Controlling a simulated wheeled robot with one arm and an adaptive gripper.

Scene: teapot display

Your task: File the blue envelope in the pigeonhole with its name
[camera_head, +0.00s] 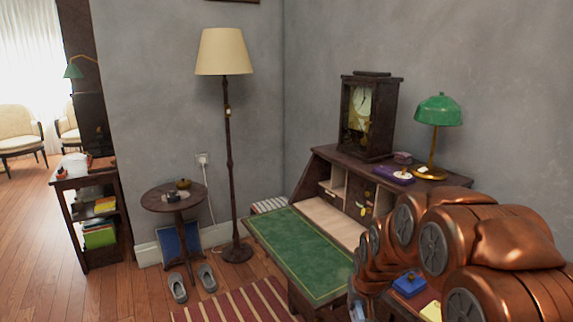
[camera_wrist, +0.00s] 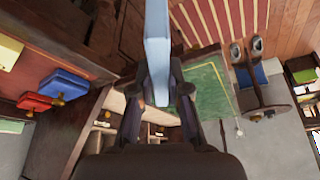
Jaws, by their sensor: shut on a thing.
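My gripper (camera_wrist: 160,92) is shut on the light blue envelope (camera_wrist: 157,45), seen nearly edge-on between the fingers in the wrist view. A small pale blue part of it (camera_head: 358,311) shows low in the head view beside my arm. The desk has a fold-down green writing surface (camera_head: 308,245), also in the wrist view (camera_wrist: 212,88). Behind it are pigeonholes (camera_head: 338,181) with wooden dividers and small drawers. My arm hides their right part in the head view. In the wrist view the pigeonholes (camera_wrist: 158,131) lie partly behind the gripper. No name label is readable.
A clock (camera_head: 367,118) and a green lamp (camera_head: 438,112) stand on the desk top. A round table (camera_head: 173,197) and floor lamp stand left of the desk.

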